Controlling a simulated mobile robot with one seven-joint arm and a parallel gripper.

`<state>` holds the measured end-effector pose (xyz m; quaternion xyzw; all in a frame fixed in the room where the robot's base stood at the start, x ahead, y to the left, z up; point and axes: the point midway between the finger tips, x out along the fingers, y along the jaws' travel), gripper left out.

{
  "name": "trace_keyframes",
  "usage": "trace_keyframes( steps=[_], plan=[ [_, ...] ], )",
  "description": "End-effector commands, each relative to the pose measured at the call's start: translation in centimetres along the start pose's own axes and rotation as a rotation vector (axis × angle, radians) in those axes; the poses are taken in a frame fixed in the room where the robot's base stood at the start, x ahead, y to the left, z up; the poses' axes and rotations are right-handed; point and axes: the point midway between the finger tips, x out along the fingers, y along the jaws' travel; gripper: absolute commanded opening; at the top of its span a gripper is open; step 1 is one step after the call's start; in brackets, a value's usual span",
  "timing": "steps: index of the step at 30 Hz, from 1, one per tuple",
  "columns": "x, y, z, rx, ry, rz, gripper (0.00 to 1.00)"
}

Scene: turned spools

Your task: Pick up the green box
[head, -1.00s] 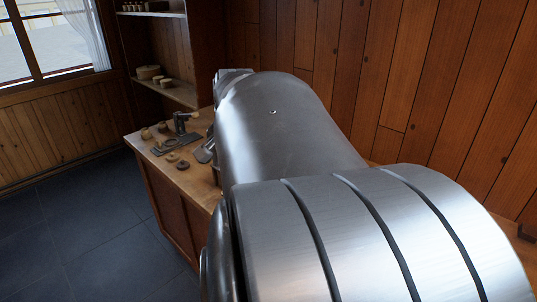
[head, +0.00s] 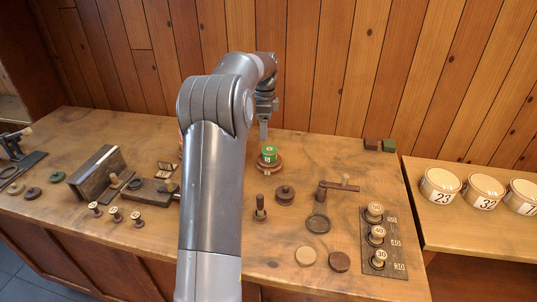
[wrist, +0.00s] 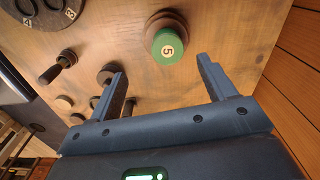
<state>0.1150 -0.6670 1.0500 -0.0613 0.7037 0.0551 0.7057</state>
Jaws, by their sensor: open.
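A green round piece marked 5 (head: 268,153) sits on a brown round base (head: 269,167) near the back middle of the bench. In the wrist view the green piece (wrist: 168,45) lies just beyond the gap between my fingers, with its brown base partly behind it. A small green block (head: 389,145) sits at the bench's back right corner. My gripper (wrist: 160,66) is open and empty. In the head view it points down beside the green round piece (head: 264,136), and the exact gap between them is unclear.
A red-brown block (head: 371,143) sits beside the green block. Brown spools (head: 285,194) and pegs stand in front. A dark board with numbered knobs (head: 379,240) lies at right. White numbered tubs (head: 440,186) stand on the right-hand surface. A wooden wall closes the back.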

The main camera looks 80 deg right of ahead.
Motion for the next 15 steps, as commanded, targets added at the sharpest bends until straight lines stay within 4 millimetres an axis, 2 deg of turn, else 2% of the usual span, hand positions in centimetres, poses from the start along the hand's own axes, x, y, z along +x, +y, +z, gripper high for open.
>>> trace_keyframes(
  steps=[1,4,12,15],
  plan=[
    [0.5,-0.3,-1.1,0.031,0.001,0.005,0.76],
    [1.3,-0.5,-2.0,0.061,0.002,0.011,0.76],
    [5.3,-0.5,-2.1,0.064,0.001,0.011,0.76],
    [6.2,-0.5,-2.0,0.063,0.002,0.01,0.76]
  ],
)
